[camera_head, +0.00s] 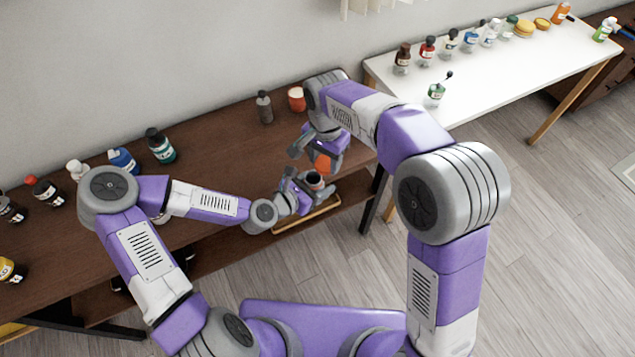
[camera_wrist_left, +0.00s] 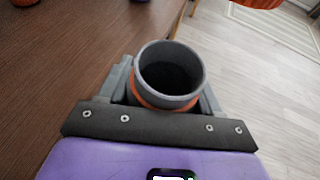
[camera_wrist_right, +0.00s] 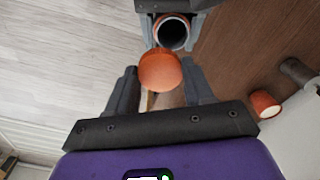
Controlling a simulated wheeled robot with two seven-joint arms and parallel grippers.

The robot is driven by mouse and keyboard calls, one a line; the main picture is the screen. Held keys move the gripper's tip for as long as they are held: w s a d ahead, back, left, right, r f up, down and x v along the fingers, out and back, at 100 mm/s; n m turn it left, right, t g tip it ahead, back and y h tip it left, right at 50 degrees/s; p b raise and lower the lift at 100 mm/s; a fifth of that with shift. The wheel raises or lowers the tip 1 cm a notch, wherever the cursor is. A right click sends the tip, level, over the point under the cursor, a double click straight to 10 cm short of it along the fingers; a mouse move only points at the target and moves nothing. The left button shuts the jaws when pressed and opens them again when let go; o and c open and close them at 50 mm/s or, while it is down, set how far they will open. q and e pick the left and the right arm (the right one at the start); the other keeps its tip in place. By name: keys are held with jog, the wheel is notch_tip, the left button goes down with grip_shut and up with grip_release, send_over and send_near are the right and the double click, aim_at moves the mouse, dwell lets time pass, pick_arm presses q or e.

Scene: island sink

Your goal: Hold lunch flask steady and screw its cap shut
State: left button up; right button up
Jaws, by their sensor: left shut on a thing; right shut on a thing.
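The lunch flask (camera_head: 315,181) has an orange body and a grey rim, and its mouth is open and dark inside. My left gripper (camera_head: 306,188) is shut around it and holds it near the table's front edge; it also fills the middle of the left wrist view (camera_wrist_left: 170,75). The orange cap (camera_wrist_right: 160,71) is between the fingers of my right gripper (camera_wrist_right: 162,88), which is shut on it. The cap (camera_head: 323,163) is apart from the flask, a little above it in the head view. The cap's edge shows at the top of the left wrist view (camera_wrist_left: 258,3).
An orange jar (camera_head: 297,99) and a grey bottle (camera_head: 264,107) stand at the back of the brown table (camera_head: 222,140). Several bottles stand along its left part. A white table (camera_head: 480,80) with bottles and food items is at the right.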

aim_at(313, 173)
jog(key=a+r, duration=0.2)
jog(key=shift+s+a+m, duration=0.3)
jog(key=shift+a+m, duration=0.05)
jog(key=shift+m, duration=0.05)
jog(key=shift+f, duration=2)
jog(key=shift+s+a, duration=0.1)
jog(key=shift+f, duration=0.9)
jog(key=shift+f, duration=0.55)
